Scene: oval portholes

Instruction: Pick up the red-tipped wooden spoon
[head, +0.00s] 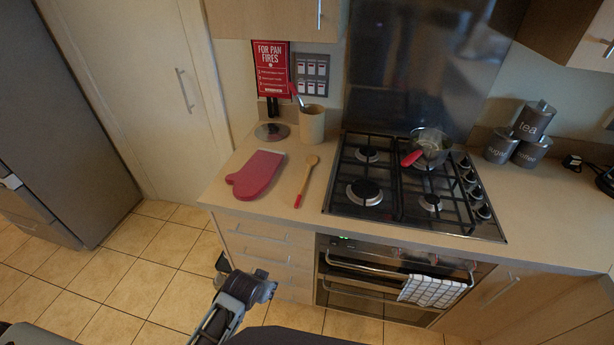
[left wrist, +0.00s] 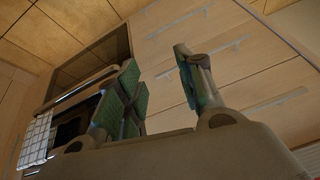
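The red-tipped wooden spoon (head: 307,180) lies flat on the counter, between the red oven mitt (head: 257,174) and the hob. Its bowl points away from me and its red handle tip lies near the counter's front edge. My left gripper (head: 244,278) is in front of the drawers, below and to the left of the spoon, and apart from it. In the left wrist view, the left gripper's two green-padded fingers (left wrist: 160,88) stand apart with nothing between them. The spoon is not in the left wrist view. My right gripper is not in view.
The gas hob (head: 400,190) with a red-handled pan (head: 430,148) is right of the spoon. A utensil pot (head: 312,123) and a lid (head: 271,131) stand behind it. The oven door (head: 395,272) carries a checked towel (head: 431,289). Drawers (left wrist: 215,45) face the gripper.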

